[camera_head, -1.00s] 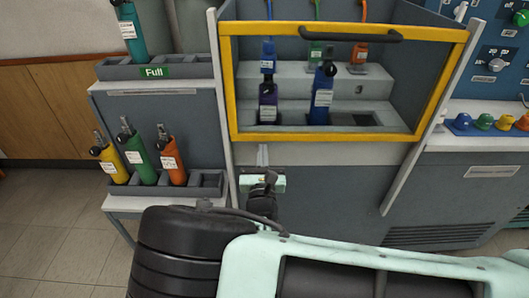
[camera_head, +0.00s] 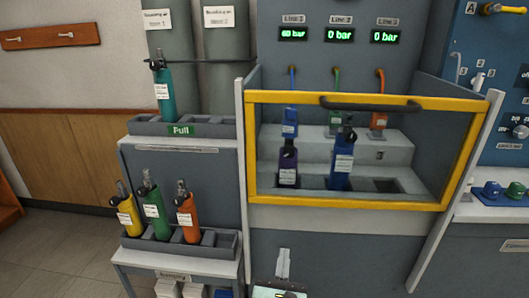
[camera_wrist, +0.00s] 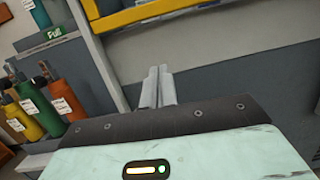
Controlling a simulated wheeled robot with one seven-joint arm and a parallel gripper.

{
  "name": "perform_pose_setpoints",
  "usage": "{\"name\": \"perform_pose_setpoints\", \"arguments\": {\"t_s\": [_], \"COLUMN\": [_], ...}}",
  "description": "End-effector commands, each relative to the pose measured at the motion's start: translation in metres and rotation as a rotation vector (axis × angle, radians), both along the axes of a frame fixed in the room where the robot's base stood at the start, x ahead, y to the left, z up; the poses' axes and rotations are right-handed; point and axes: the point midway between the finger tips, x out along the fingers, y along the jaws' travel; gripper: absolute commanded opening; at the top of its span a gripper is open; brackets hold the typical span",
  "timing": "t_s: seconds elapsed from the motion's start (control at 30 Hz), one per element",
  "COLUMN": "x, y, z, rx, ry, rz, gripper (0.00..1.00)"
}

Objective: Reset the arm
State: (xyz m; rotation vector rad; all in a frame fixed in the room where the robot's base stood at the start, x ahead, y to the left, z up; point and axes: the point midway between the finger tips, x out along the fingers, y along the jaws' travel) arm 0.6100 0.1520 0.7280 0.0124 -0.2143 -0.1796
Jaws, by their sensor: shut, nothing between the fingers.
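My gripper (camera_wrist: 158,80) is shut and empty in the wrist view, its two pale fingers side by side in front of the grey bench front. In the head view my gripper (camera_head: 283,262) shows at the bottom, below the yellow-framed window, and the rest of my arm is out of the picture. The fingers appear clear of the bottles and the bench; the exact gap to the bench cannot be told.
The yellow-framed window (camera_head: 350,203) with a dark handle encloses a purple bottle (camera_head: 288,165) and a blue bottle (camera_head: 341,160). A rack (camera_head: 210,247) at left holds yellow, green and orange bottles. The "Full" rack (camera_head: 215,128) holds a teal bottle (camera_head: 161,85). Displays read 60, 0 and 0 bar.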

Motion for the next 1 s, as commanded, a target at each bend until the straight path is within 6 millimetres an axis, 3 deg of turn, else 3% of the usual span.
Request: {"name": "perform_pose_setpoints", "arguments": {"t_s": [0.17, 0.3, 0.4, 0.6, 0.8, 1.0], "x": [-0.011, -0.041, -0.068, -0.122, -0.168, -0.199], "y": [-0.062, -0.106, -0.124, -0.134, -0.121, -0.104], "z": [0.035, 0.059, 0.076, 0.122, 0.179, 0.241], "rx": [0.212, 0.43, 0.591, 0.932, 1.301, 1.679], "ry": [0.11, 0.225, 0.305, 0.446, 0.552, 0.602], "rz": [-0.337, -0.642, -0.835, -1.155, -1.381, -1.503], "gripper": [0.0, 0.0, 0.0, 0.0, 0.0, 0.0]}}
